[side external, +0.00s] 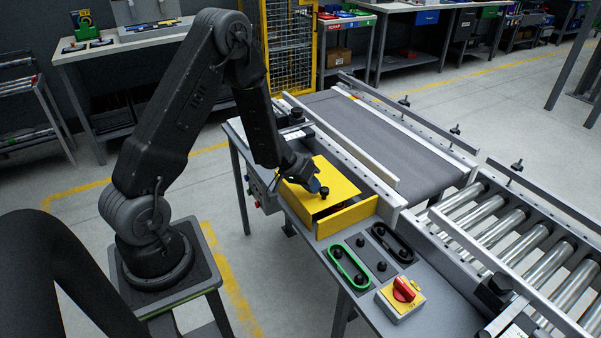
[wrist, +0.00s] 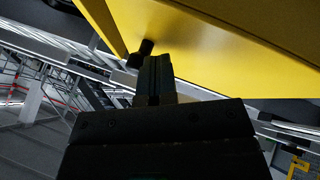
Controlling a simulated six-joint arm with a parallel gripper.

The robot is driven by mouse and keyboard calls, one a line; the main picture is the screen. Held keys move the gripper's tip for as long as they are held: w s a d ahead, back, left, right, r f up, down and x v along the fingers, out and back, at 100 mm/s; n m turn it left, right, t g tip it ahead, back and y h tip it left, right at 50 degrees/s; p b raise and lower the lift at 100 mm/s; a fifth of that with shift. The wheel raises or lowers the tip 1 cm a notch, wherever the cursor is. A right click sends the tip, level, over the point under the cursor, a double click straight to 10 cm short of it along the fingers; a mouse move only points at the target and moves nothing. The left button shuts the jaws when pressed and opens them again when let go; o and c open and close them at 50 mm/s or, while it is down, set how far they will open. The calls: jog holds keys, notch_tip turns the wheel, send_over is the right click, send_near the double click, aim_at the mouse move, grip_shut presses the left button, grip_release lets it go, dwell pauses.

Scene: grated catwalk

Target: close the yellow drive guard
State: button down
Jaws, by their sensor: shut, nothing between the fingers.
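The yellow drive guard (side external: 322,185) is a flat lid over a yellow box (side external: 347,216) on the bench beside the belt. The lid is tilted, with a gap between its near edge and the box. A black knob (side external: 324,191) stands on the lid. In the wrist view the guard (wrist: 215,45) fills the top, and the dark knob (wrist: 142,52) is just left of my fingertips (wrist: 157,62). I cannot tell whether they touch.
A grey conveyor belt (side external: 385,140) with metal side rails lies behind the guard, and rollers (side external: 500,225) lie to the right. In front are a green-rimmed belt loop (side external: 348,267), a black loop (side external: 391,242) and a red rotary switch (side external: 403,290) on a yellow box.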

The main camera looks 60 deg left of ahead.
aim_at(328, 202)
jog(key=shift+d, duration=1.65)
